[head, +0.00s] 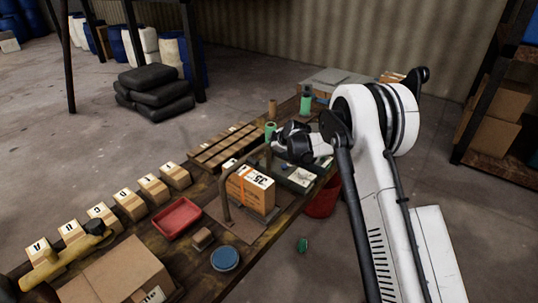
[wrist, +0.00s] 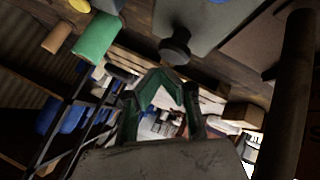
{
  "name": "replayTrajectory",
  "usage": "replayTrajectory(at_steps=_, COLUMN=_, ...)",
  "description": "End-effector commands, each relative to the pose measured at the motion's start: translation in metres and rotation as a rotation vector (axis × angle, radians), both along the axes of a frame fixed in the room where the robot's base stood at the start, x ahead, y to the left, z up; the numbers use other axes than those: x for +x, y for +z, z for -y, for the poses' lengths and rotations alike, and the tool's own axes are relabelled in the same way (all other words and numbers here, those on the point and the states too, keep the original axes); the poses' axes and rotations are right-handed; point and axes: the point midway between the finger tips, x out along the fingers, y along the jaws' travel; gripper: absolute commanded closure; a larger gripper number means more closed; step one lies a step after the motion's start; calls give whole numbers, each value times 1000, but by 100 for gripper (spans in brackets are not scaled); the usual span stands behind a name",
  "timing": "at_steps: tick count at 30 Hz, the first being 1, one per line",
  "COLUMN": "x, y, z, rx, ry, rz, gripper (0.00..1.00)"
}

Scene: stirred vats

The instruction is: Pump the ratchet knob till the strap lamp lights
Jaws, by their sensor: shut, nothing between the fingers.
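A cardboard box (head: 251,189) with an orange strap and a number label stands on a board on the bench, under a bent metal frame (head: 227,180). My gripper (head: 284,146) is above and behind the box, near the top of the frame. In the wrist view its green-lined fingers (wrist: 164,78) are shut and empty. A dark round knob (wrist: 175,50) on a short stem shows just beyond the fingertips, apart from them in the picture; it looks like the ratchet knob. I cannot make out the strap lamp or whether it is lit.
A red tray (head: 177,219), a blue round lid (head: 225,259) and a small brown block (head: 203,239) lie on the near bench. A row of lettered boxes (head: 129,205) lines its left edge. A slatted wooden rack (head: 224,147) and green cylinders (head: 306,104) are farther back.

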Motion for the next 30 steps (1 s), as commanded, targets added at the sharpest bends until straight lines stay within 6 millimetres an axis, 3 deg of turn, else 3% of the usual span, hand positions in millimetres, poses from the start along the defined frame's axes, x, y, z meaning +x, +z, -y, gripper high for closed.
replayTrajectory(at_steps=11, x=0, y=5, z=0, rx=0, ry=0, rz=0, gripper=100)
replayTrajectory(at_steps=30, x=0, y=50, z=0, rx=0, ry=0, rz=0, gripper=100)
